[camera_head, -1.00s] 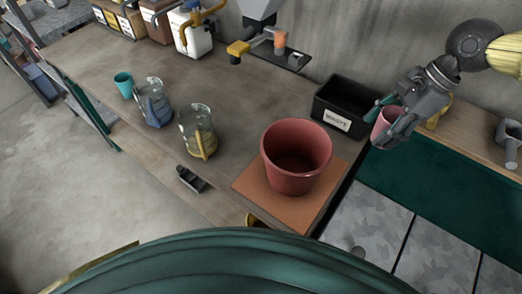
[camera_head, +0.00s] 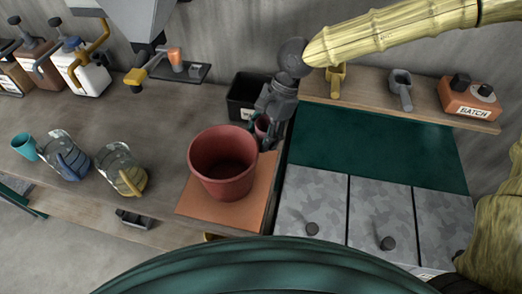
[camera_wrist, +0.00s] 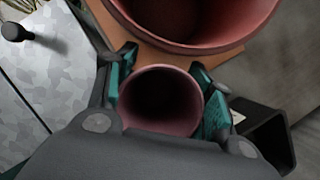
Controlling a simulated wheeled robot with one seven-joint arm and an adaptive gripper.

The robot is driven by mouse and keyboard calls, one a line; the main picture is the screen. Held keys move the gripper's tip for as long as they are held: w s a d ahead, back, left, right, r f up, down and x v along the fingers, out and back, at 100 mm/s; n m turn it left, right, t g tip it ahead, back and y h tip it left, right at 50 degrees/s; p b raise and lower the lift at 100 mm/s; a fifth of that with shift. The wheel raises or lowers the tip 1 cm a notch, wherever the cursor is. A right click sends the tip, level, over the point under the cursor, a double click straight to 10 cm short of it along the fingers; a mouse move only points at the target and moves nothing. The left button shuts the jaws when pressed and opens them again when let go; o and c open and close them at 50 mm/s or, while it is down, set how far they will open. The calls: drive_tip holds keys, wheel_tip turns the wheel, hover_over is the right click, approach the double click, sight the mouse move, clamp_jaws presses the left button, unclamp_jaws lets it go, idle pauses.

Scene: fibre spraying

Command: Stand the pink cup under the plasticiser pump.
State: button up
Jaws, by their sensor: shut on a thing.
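My gripper (camera_head: 262,130) is shut on the pink cup (camera_head: 262,126), with its teal fingers on either side of it. The cup is held just beyond the big red pot, at the right front corner of the black bin. In the wrist view the cup's open mouth (camera_wrist: 160,100) faces the camera and looks empty, between the two fingers. At the far left stand pump containers: a white one with a yellow pump (camera_head: 85,72) and a brown one (camera_head: 38,60). Their labels are too small to read, so I cannot tell which pump is the plasticiser's.
The red pot (camera_head: 222,165) stands on an orange board (camera_head: 255,205) close to the cup. The black bin (camera_head: 240,98) is behind. A grey hopper (camera_head: 140,15) with a yellow spout hangs over the bench.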

drive_tip(key=shift+f+p, duration=0.6)
drive_tip(key=shift+f, duration=3.5)
drive_tip(key=shift+f, duration=0.15)
drive_tip(key=o, duration=0.9)
